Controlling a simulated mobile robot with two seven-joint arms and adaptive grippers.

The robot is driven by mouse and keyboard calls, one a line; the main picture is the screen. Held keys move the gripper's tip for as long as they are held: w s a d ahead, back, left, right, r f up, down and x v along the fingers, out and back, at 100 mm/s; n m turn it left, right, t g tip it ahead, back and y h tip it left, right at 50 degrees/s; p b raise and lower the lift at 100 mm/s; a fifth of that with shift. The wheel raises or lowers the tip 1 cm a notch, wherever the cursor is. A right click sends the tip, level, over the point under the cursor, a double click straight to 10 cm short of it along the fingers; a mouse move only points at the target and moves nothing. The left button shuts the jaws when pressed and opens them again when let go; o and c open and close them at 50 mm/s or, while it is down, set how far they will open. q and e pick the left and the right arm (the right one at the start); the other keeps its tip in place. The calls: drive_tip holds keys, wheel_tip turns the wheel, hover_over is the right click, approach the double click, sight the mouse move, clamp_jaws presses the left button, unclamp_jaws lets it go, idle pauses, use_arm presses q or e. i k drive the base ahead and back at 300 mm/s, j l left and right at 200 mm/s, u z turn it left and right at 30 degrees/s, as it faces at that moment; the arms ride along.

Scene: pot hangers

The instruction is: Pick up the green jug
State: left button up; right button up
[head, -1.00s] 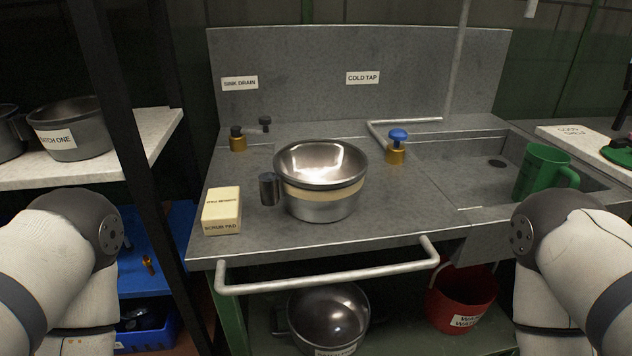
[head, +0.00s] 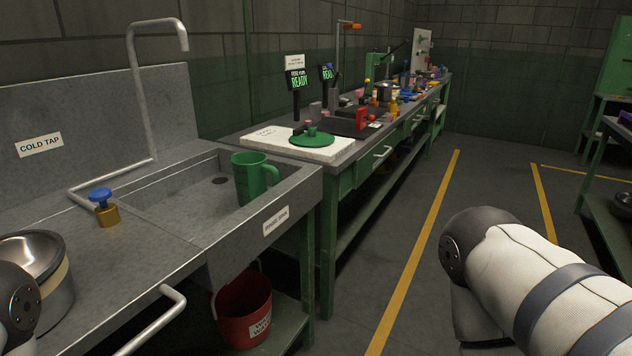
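The green jug (head: 249,178) stands upright in the right part of the sink basin (head: 178,196), near its front right wall. Its handle points right. Nothing is touching it except the sink. My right arm shows at the lower right, over the floor, well apart from the jug. A small part of my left arm shows at the lower left edge, in front of a metal pot (head: 40,262). Neither gripper is in the picture.
A white board with a green lid (head: 312,139) lies on the workbench behind. A red bucket (head: 244,312) sits below. A rail (head: 160,318) runs along the counter front.

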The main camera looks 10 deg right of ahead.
sight(250, 169)
drive_tip(key=i+l+u, duration=0.25)
drive_tip(key=l+u, duration=0.15)
drive_tip(key=l, duration=0.15)
drive_tip(key=i+l+u, duration=0.2)
drive_tip(key=l+u, duration=0.25)
drive_tip(key=l, duration=0.15)
drive_tip(key=i+l+u, duration=0.1)
drive_tip(key=l+u, duration=0.3)
drive_tip(key=l, duration=0.25)
drive_tip(key=l+u, duration=0.45)
drive_tip(key=l, duration=0.2)
drive_tip(key=k+l+u, duration=0.15)
drive_tip(key=l+u, duration=0.25)
drive_tip(key=l, duration=0.25)
